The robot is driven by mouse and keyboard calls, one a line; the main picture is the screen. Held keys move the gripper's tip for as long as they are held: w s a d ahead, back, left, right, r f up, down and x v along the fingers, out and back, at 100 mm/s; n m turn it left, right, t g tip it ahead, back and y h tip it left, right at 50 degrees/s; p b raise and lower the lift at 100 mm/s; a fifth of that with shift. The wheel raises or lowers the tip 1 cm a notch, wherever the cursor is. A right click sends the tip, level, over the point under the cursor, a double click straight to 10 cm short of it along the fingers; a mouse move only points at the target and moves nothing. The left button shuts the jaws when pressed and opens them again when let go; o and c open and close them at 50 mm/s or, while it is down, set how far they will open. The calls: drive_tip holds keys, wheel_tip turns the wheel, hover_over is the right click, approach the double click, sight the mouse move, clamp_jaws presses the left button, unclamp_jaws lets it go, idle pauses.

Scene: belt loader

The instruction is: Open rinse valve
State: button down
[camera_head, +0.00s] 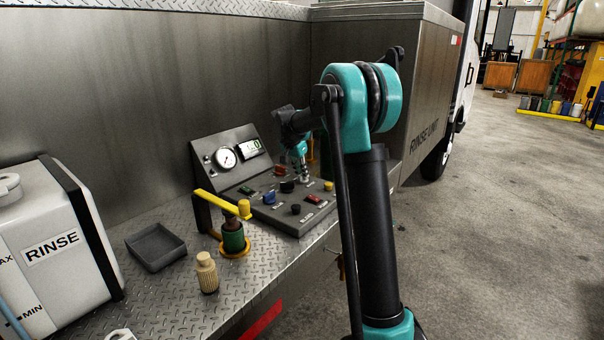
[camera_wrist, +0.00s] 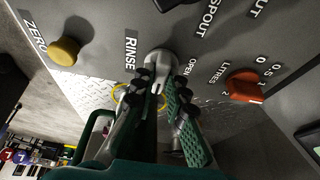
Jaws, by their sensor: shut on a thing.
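The control panel (camera_head: 268,214) stands on the metal deck, and its face also shows in the wrist view (camera_wrist: 100,22). The rinse valve (camera_wrist: 160,58) is a round grey metal knob with a narrow lever, beside the printed words RINSE and OPEN. My gripper (camera_wrist: 162,84) is shut on the rinse valve's lever, its dark ribbed fingers on either side; they hide part of the lever. In the head view my gripper (camera_head: 303,177) is at the panel's far right part, and the valve there is mostly hidden.
A yellow knob (camera_wrist: 64,51) and a red knob (camera_wrist: 244,86) flank the valve. A gauge (camera_head: 225,158) is on the panel's back. A yellow-handled fitting (camera_head: 233,236), a beige bottle (camera_head: 207,272), a grey tray (camera_head: 156,247) and a white RINSE tank (camera_head: 50,275) are to the left.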

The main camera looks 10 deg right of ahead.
drive_tip(key=shift+n, duration=0.4)
drive_tip(key=n, duration=0.2)
drive_tip(key=n+t+y, duration=0.1)
drive_tip(key=shift+d+n, duration=0.2)
drive_tip(key=shift+n, duration=0.2)
drive_tip(key=n+y, duration=0.2)
drive_tip(key=n, duration=0.2)
drive_tip(key=shift+d, duration=0.1)
drive_tip(key=n+y, duration=0.2)
drive_tip(key=n, duration=0.3)
drive_tip(key=shift+d, duration=0.1)
drive_tip(key=n+g+y, duration=0.1)
drive_tip(key=n, duration=0.3)
drive_tip(key=shift+n+y, duration=0.3)
drive_tip(key=c, duration=1.5)
unclamp_jaws()
drive_tip(key=shift+c, duration=0.2)
